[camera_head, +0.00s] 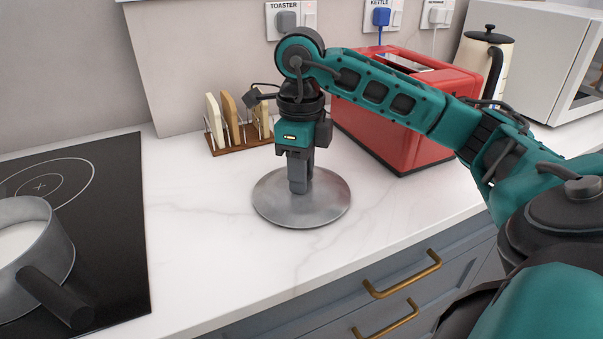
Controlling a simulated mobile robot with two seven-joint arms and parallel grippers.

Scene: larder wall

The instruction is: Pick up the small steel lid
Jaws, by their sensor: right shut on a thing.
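The small steel lid (321,206) is a round, grey metal disc. It lies flat on, or very close above, the white marble counter, left of the red toaster; I cannot tell whether it touches the counter. My right gripper (299,186) points straight down over the middle of the lid and is shut on it. The fingers hide the part they hold, probably a knob at the centre. My left gripper is not in view.
A toast rack (236,149) with several slices stands behind the gripper. The red toaster (385,132), kettle (483,65) and microwave (525,40) are at right. A pan (55,250) sits on the black hob (105,210) at left. Counter (205,235) between hob and lid is clear.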

